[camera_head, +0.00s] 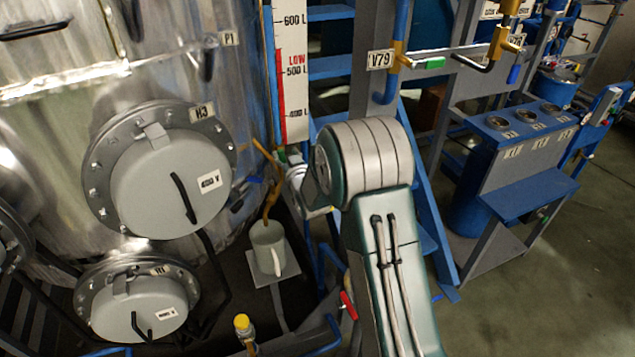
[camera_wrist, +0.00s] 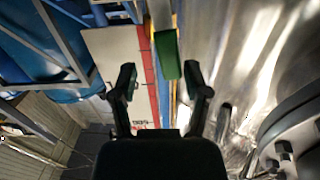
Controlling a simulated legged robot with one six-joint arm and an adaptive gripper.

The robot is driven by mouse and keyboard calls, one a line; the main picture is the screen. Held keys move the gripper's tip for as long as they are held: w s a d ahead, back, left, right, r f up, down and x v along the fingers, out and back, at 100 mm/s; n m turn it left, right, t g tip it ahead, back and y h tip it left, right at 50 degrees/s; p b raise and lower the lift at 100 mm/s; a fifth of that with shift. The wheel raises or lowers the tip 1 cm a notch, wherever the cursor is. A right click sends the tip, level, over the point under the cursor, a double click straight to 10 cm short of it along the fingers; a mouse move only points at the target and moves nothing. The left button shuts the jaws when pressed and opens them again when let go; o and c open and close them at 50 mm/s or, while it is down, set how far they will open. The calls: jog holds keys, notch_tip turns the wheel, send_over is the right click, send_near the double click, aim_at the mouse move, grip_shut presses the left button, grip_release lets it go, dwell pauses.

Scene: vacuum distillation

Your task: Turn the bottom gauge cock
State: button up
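My gripper (camera_wrist: 161,76) is open in the wrist view, with its two dark fingers apart. A green handle (camera_wrist: 167,55), apparently the bottom gauge cock's, lies just beyond the fingertips and nearly in line with the gap. No contact shows. Behind it runs the level gauge board (camera_wrist: 120,60) with its red strip. My arm hides most of my gripper there.
The metal tank (camera_head: 160,70) with round hatches (camera_head: 170,180) stands close on the left. A red-handled valve (camera_head: 348,305) is low in front. Blue ladder and frames are behind; floor (camera_head: 560,290) is clear at right.

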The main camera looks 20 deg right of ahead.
jog(key=s+r+g, duration=0.3)
jog(key=s+r, duration=0.2)
jog(key=s, duration=0.7)
jog(key=s+r+g+h, duration=0.1)
jog(key=s+r+g, duration=0.3)
jog(key=s, duration=0.8)
jog(key=shift+s+d+r+m+h, duration=0.3)
jog(key=shift+d+r, duration=0.1)
jog(key=shift+r, duration=0.25)
